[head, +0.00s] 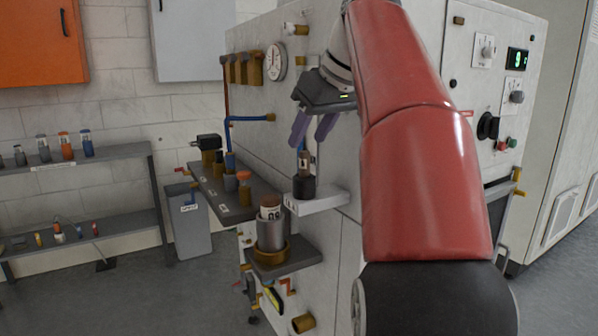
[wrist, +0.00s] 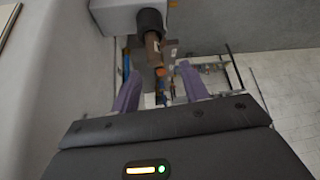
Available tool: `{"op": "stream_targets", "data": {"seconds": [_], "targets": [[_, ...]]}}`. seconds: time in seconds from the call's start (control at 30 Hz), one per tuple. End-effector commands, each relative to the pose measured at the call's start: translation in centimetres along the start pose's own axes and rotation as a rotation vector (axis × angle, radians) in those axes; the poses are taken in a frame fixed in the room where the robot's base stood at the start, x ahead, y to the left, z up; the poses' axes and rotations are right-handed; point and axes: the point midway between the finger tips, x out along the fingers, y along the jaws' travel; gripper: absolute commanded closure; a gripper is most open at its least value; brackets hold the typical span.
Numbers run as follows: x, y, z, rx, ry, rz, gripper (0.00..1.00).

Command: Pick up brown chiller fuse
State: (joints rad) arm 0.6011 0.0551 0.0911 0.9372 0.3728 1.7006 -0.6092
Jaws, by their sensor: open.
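The brown fuse (head: 304,166) stands upright in a black round holder (head: 304,187) on a small white shelf (head: 322,202) on the machine's front. In the wrist view the brown fuse (wrist: 153,42) sticks out of the black holder (wrist: 150,21), just beyond the fingertips. My gripper (head: 309,141) is open, with two purple fingers pointing down above the holder. The fingertips are near the fuse's upper end, but I cannot tell whether they touch it. In the wrist view my gripper (wrist: 158,72) shows nothing clamped between the fingers.
A dark shelf (head: 222,190) with valves and bottles is left of the holder. A lower bracket (head: 290,262) holds a metal cup (head: 271,232) with a white-labelled item. A blue pipe (head: 245,118) runs along the machine's panel. A rack (head: 75,165) with coloured fuses stands far left.

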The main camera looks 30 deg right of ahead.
Motion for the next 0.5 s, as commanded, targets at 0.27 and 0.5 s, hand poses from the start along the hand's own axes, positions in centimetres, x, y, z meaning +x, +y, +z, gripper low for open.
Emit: {"op": "stream_targets", "data": {"seconds": [0.27,0.5], "targets": [[3.9,0.7,0.8,0.002,-0.001,0.0,0.55],[5.9,0.7,0.7,0.0,0.001,0.002,0.55]]}}
